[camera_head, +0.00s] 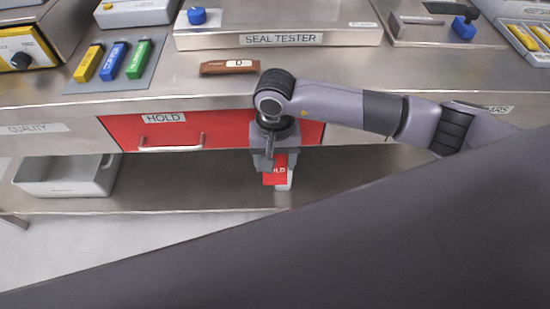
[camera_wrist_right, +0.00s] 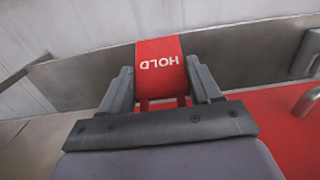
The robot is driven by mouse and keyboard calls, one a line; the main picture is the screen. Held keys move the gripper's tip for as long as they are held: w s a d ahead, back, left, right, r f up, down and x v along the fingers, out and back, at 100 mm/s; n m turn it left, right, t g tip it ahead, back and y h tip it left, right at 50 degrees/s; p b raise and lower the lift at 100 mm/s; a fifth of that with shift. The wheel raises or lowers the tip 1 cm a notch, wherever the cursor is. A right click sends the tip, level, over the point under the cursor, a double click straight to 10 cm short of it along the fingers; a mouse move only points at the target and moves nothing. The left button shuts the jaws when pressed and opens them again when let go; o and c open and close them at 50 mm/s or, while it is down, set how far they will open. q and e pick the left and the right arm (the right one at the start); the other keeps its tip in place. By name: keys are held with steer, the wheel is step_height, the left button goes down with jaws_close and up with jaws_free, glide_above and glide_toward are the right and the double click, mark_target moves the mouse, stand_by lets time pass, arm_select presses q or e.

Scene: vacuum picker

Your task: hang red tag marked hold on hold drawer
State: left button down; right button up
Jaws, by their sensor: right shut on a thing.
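The red hold drawer (camera_head: 220,133) is shut in the bench front, with a HOLD label and a pale bar handle (camera_head: 171,146) on its left half. My right gripper (camera_head: 272,165) is in front of the drawer's right part, to the right of the handle. It is shut on the red tag (camera_head: 274,175), which hangs just below the fingers. In the right wrist view the tag (camera_wrist_right: 161,62) shows its white HOLD lettering between the two fingers (camera_wrist_right: 163,85). The drawer front (camera_wrist_right: 290,130) and part of its handle (camera_wrist_right: 306,101) show at the right there. My left gripper is not in view.
A seal tester (camera_head: 281,39) and yellow, blue and green markers (camera_head: 112,60) stand behind. A grey bin (camera_head: 66,178) sits on the lower shelf. A large dark surface fills the lower right.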

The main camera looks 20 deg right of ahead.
steer(key=o, duration=1.1)
